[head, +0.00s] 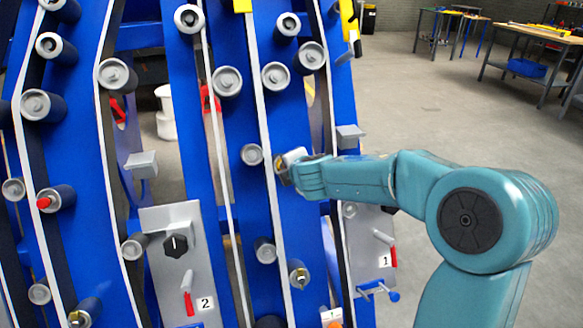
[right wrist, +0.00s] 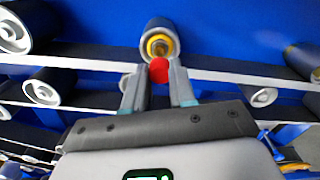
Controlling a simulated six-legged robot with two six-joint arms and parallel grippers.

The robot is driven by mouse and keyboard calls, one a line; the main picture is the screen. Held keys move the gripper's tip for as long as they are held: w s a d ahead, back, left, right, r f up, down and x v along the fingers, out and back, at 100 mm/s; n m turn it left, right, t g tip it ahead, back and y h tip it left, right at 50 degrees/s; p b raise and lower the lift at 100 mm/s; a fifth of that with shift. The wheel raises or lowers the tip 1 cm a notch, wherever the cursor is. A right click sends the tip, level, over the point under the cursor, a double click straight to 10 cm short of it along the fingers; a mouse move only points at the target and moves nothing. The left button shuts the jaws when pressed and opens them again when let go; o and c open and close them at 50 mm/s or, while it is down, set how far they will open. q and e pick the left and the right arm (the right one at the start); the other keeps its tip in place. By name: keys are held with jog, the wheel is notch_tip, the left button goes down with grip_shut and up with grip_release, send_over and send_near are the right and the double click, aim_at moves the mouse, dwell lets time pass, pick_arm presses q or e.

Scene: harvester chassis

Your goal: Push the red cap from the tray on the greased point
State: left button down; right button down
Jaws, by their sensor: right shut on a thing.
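My right gripper (right wrist: 159,85) is shut on a small red cap (right wrist: 159,70), held between its fingertips. Just ahead of the cap in the right wrist view is a roller end with a brass-coloured fitting (right wrist: 160,46). The cap overlaps the fitting's lower edge in the picture; I cannot tell whether they touch. In the head view my right gripper (head: 288,168) reaches in from the right to the blue frame, and the cap it holds cannot be made out there. Another red cap (head: 43,202) sits on a roller at the far left. No tray shows. My left gripper is out of view.
Blue chassis beams (head: 185,110) carry several grey-ended rollers and white belts. Other brass fittings show on a lower roller (head: 300,277) and at bottom left (head: 80,318). Grey panels with red-handled levers, labelled 2 (head: 185,270) and 1 (head: 372,245), stand nearby. Open floor lies right.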

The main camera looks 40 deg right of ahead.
jog(key=shift+b+x, duration=0.35)
jog(key=shift+x, duration=0.65)
jog(key=shift+b, duration=0.5)
dwell(0.9)
jog(key=shift+w+d+f, duration=0.1)
dwell(0.4)
jog(key=shift+w+d+f, duration=0.1)
jog(key=shift+w+f, duration=0.05)
jog(key=shift+w, duration=0.1)
jog(key=shift+w+d+f, duration=0.3)
jog(key=shift+w, duration=0.15)
jog(key=c, duration=0.8)
grip_release()
jog(key=shift+c, duration=0.2)
